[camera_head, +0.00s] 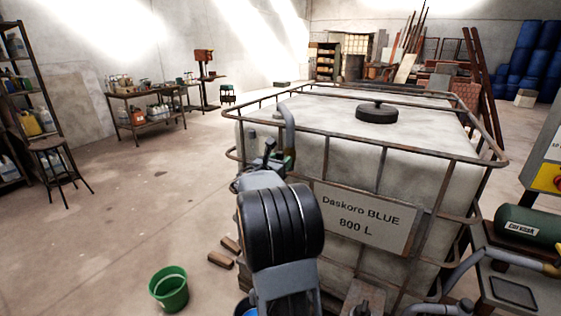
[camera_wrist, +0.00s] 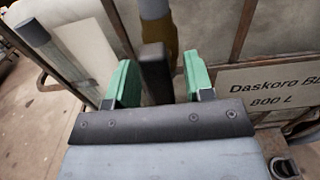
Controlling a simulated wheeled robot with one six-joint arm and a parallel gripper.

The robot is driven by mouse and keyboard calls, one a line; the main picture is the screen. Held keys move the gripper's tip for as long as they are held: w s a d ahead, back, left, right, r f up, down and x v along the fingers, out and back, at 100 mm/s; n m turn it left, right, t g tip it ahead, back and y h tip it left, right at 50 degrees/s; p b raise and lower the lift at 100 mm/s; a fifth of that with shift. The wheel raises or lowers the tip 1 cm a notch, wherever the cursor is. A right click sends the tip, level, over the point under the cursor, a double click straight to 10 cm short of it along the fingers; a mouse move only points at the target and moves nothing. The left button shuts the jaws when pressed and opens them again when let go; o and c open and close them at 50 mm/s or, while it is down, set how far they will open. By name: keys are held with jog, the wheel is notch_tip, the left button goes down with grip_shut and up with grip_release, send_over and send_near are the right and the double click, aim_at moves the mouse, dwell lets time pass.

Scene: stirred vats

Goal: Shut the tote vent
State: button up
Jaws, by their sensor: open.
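The tote (camera_head: 455,185) is a large white caged tank with a sign reading "Daskoro BLUE 800 L". At its left front corner a grey bent pipe (camera_head: 288,118) comes down. In the wrist view a black bar-like handle (camera_wrist: 155,72) stands upright in the picture, in front of a brass-coloured body (camera_wrist: 174,50) under a grey pipe (camera_wrist: 154,8); this looks like the vent valve. My gripper (camera_wrist: 160,68) is open, its green fingers on either side of the handle, with gaps showing on both sides. In the head view my arm hides most of the valve.
Rusty cage rails (camera_head: 400,150) run around the tote close to my gripper. A black lid (camera_head: 377,111) sits on its top. A green bucket (camera_head: 169,289) and wood blocks (camera_head: 221,259) lie on the floor to the left. A green cylinder (camera_head: 525,226) is at right. The left floor is mostly clear.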

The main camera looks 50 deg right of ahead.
jog(key=shift+c, duration=0.3)
grip_shut()
jog(key=shift+f+b, duration=0.15)
jog(key=shift+b, duration=0.35)
jog(key=m+b, duration=0.2)
jog(key=b, duration=0.1)
jog(key=shift+f, duration=0.25)
jog(key=m+b, duration=0.2)
jog(key=b, duration=0.1)
jog(key=m+b, duration=0.2)
jog(key=b, duration=0.1)
jog(key=m+b, duration=0.2)
jog(key=b, duration=0.1)
jog(key=shift+s+d+f+m+b, duration=0.1)
jog(key=shift+s+f+m+b, duration=0.05)
jog(key=shift+s+m+b, duration=0.2)
jog(key=m+b, duration=0.5)
jog(key=b, duration=0.1)
jog(key=shift+b, duration=0.3)
jog(key=m+b, duration=0.3)
jog(key=m, duration=0.1)
jog(key=shift+b, duration=0.3)
jog(key=shift+m, duration=0.25)
